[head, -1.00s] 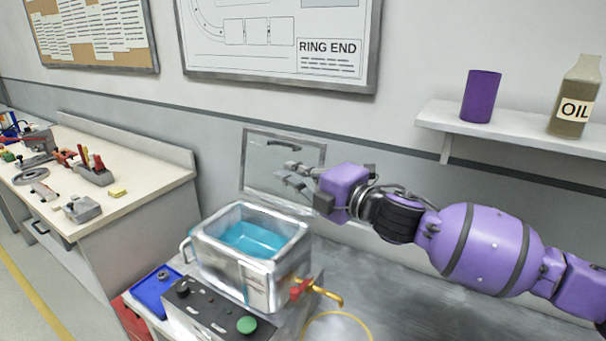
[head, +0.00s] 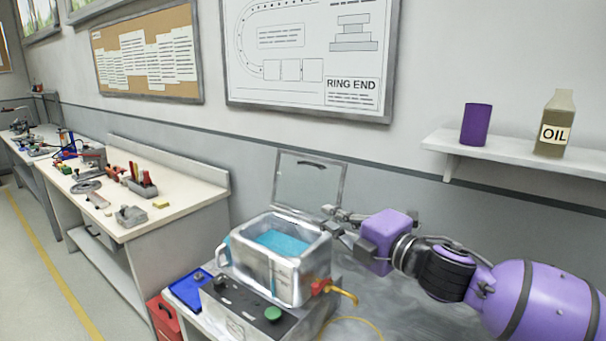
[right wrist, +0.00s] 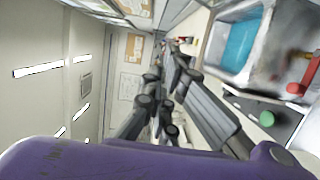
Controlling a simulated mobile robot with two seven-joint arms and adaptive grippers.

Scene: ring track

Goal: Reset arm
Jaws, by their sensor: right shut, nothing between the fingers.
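My purple right arm comes in from the right in the head view. Its right gripper (head: 330,219) is shut and empty, at the right rim of a metal tank in the picture, in front of the raised lid; I cannot tell whether it touches either. The metal tank (head: 314,270) holds blue liquid (head: 281,243) and its clear lid (head: 309,185) stands open behind it. In the right wrist view my gripper fingers (right wrist: 160,120) point away from the camera, with the tank (right wrist: 262,75) to their right. My left gripper is not in view.
The tank's control box (head: 252,323) has a green button, and a red-handled tap (head: 325,287) sticks out. A blue tray (head: 187,291) lies at left. A shelf (head: 520,163) holds a purple cup (head: 476,124) and an oil bottle (head: 555,124). A workbench (head: 150,219) with tools stands left.

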